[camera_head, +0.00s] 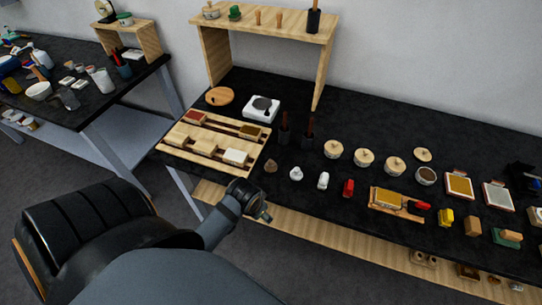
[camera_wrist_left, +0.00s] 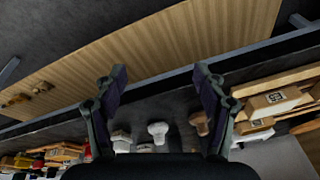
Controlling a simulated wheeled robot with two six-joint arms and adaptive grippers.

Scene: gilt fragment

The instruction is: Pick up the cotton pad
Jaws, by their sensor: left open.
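On the black bench, a small white lump (camera_head: 297,174) stands between a brown lump (camera_head: 270,166) and a white rounded piece (camera_head: 323,180). The white lump looks most like the cotton pad, but I cannot be sure which piece it is. In the left wrist view the white lump (camera_wrist_left: 158,130) shows low between my fingers, with the brown lump (camera_wrist_left: 200,123) to its right. My left gripper (camera_head: 262,214) is at the bench's front edge, left of and nearer than the white lump. In the left wrist view it (camera_wrist_left: 160,72) is open and empty. My right gripper is out of view.
A wooden tray (camera_head: 176,151) with several blocks lies just left of the lumps. A red piece (camera_head: 348,188) and a wooden board with a yellow block (camera_head: 388,198) stand to the right. Dark upright holders (camera_head: 284,139) stand behind. A wooden lower shelf (camera_head: 318,236) runs below the front edge.

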